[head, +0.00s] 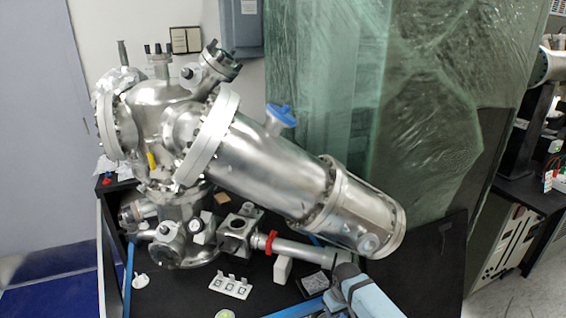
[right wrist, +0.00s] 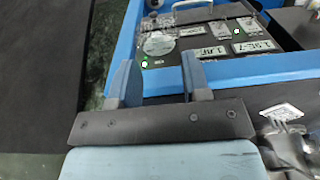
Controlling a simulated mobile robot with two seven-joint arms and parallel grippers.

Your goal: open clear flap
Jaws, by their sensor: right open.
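My right gripper (right wrist: 158,74) is open in the right wrist view, its two fingers apart with nothing between them. Beyond the fingertips lies a dark panel with a blue rim (right wrist: 226,71), holding a round pale disc (right wrist: 159,44) and printed labels. In the head view my right arm comes in at the bottom right, below a steel vacuum chamber (head: 270,165) with a wide slanted tube. The tube ends in a flanged section (head: 352,210) at the right. I cannot tell which part is the clear flap. My left gripper is not in view.
The chamber stands on a black table (head: 180,295). A white marker block (head: 230,286) and a thin steel pipe (head: 307,252) with a red clamp lie close to my right arm. Green-tinted wrapped sheeting (head: 440,110) stands behind the tube.

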